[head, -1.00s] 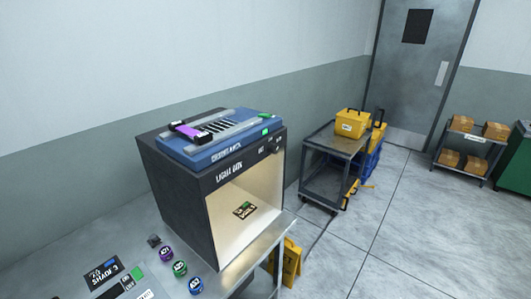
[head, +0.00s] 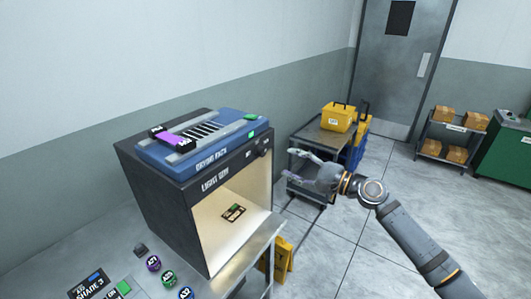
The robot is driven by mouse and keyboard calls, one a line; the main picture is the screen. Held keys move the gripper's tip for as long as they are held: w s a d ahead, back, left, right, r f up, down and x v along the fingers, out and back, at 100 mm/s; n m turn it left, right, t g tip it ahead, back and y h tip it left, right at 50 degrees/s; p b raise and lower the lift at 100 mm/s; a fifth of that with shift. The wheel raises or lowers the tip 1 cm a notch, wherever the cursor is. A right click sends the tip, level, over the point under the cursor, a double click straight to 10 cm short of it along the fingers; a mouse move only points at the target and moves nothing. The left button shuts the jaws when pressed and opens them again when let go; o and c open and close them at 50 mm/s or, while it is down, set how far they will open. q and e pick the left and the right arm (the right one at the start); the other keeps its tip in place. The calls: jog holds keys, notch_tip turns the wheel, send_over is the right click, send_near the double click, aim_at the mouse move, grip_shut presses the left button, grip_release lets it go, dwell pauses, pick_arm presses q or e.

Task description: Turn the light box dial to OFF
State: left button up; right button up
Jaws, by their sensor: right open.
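The light box (head: 160,203) stands on the metal table, with a dark casing and a lit, cream interior. Its small dark dial (head: 263,151) is at the right end of the front panel above the opening. The dial's setting is too small to read. My right gripper (head: 290,164) is open and empty, a little to the right of the dial in the picture, fingers pointing left towards the box. I see no contact with the dial. My left gripper is not in view.
A blue rack (head: 175,158) with a purple-ended piece lies on top of the box. A small dark card (head: 233,212) lies inside. Several coloured jars (head: 168,278) stand at the table's front. A grey cart (head: 309,195) with a yellow case (head: 338,118) stands behind my right gripper.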

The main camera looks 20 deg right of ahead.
aim_at(264, 153)
jog(key=p+x, duration=0.4)
jog(key=x, duration=0.4)
jog(key=shift+w+a+r, duration=0.15)
jog(key=shift+w+a, duration=0.35)
jog(key=shift+w, duration=0.15)
